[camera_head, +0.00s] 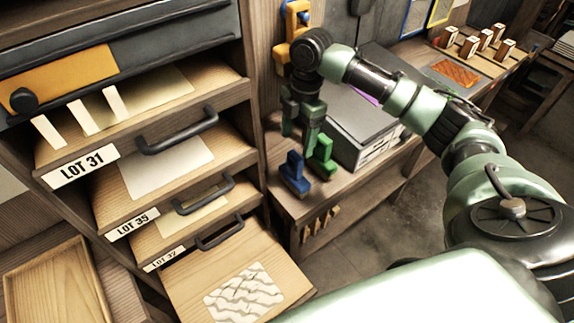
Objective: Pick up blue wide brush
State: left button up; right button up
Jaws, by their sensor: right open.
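The blue wide brush (294,174) stands on the wooden bench near its left corner, with its wide part down and its narrower part up. My right gripper (300,132) points down just above and slightly right of the blue brush in the picture. Its jaws are open and nothing shows between them. A gap seems to lie between the fingertips and the brush, but its depth is hard to judge. My left gripper is not in view.
A green brush-like piece (321,157) stands close to the right of the blue one. A grey case (362,125) sits behind it on the bench (345,188). A yellow piece (297,22) is on the wall behind my wrist. Open drawers (185,165) fill the left.

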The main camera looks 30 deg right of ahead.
aim_at(295, 155)
jog(key=shift+f, duration=0.5)
jog(key=shift+s+a+f+p, duration=0.15)
jog(key=shift+f+p, duration=0.1)
jog(key=shift+f, duration=0.15)
jog(key=shift+s+f+p, duration=0.1)
jog(key=shift+f+p, duration=0.1)
jog(key=shift+f, duration=0.2)
jog(key=f, duration=0.1)
jog(key=f+p, duration=0.1)
jog(key=f, duration=0.1)
jog(key=shift+w+f, duration=0.3)
jog(key=shift+f, duration=0.05)
jog(key=shift+w+f, duration=0.1)
jog(key=shift+f, duration=0.45)
jog(key=c, duration=1.5)
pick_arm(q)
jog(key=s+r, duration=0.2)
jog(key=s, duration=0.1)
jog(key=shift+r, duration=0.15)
pick_arm(e)
grip_shut()
